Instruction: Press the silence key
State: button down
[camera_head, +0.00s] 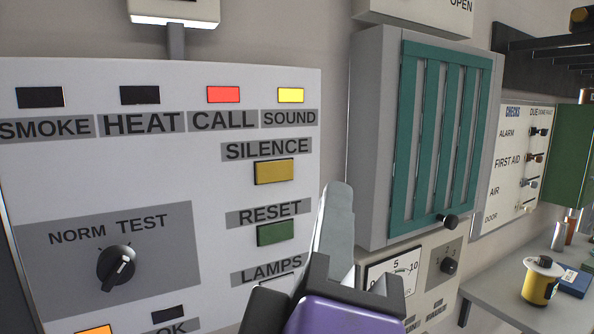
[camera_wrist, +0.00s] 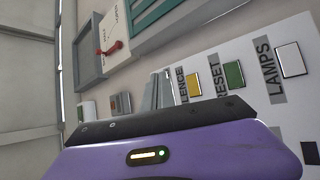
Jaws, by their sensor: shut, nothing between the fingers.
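The silence key (camera_head: 274,171) is an amber rectangular button under the SILENCE label on the pale alarm panel (camera_head: 200,170). It also shows in the wrist view (camera_wrist: 190,86), where my fingers cover the start of its label. My gripper (camera_head: 338,192) is shut and empty, with its fingers pointing towards the wall. In the head view the fingertips are right of the silence key, beside the panel's right edge. In the wrist view my gripper (camera_wrist: 159,78) is left of the key. It appears apart from the key; the exact gap is unclear.
Below are a green RESET key (camera_head: 275,232) and a white LAMPS key (camera_wrist: 291,60). CALL (camera_head: 223,94) glows red and SOUND (camera_head: 291,95) yellow. A rotary knob (camera_head: 116,265) is lower left. A teal-slatted cabinet (camera_head: 440,140) projects at right.

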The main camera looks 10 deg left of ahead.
jog(key=b, duration=0.2)
send_near(288, 161)
jog(key=shift+d+r+x, duration=0.1)
jog(key=shift+d+x, duration=0.1)
jog(key=shift+x, duration=0.95)
jog(key=shift+d+r+x, duration=0.1)
jog(key=shift+d+x, duration=0.1)
jog(key=shift+x, duration=1)
jog(key=shift+s, duration=0.1)
jog(key=shift+w+a, duration=0.2)
jog(key=shift+w, duration=0.1)
jog(key=shift+w+a, duration=0.2)
jog(key=shift+w, duration=0.05)
dwell(0.9)
dwell(0.4)
jog(key=shift+s+d+p, duration=0.3)
jog(key=shift+s+d, duration=0.15)
jog(key=shift+s, duration=0.15)
jog(key=shift+s, duration=0.1)
jog(key=shift+s+d+p, duration=0.35)
jog(key=shift+s+d, duration=0.35)
jog(key=shift+s, duration=0.3)
jog(key=shift+s+d+p, duration=0.3)
jog(key=shift+s+d, duration=0.4)
jog(key=shift+s, duration=0.3)
